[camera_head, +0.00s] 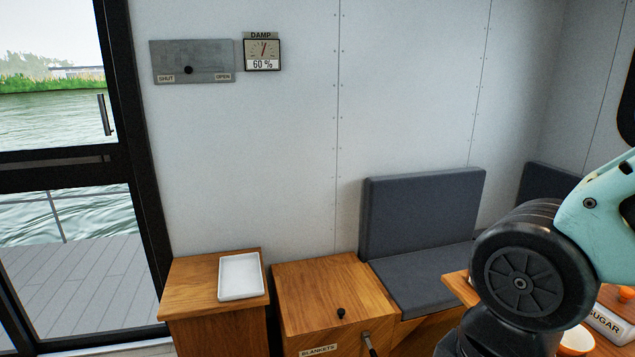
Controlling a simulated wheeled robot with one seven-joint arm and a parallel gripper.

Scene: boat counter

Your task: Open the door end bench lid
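The bench nearest the door is a wooden box with a flat wooden lid (320,285), at the bottom centre of the head view. The lid lies flat and looks shut, with a small black knob (341,313) near its front edge. A label reading BLANKETS (318,350) is on the front face below it. A dark lever-like piece (370,345) shows at the front right of this box; its lower part is cut off. My arm enters from the right, its dark joint in front of the seating area. My gripper is not in view.
A wooden cabinet (185,285) with a white tray (240,277) stands left of the bench. A grey cushioned seat (425,275) adjoins on the right. An orange-rimmed bowl (577,340) and a SUGAR box (609,325) are at lower right. The glass door is at left.

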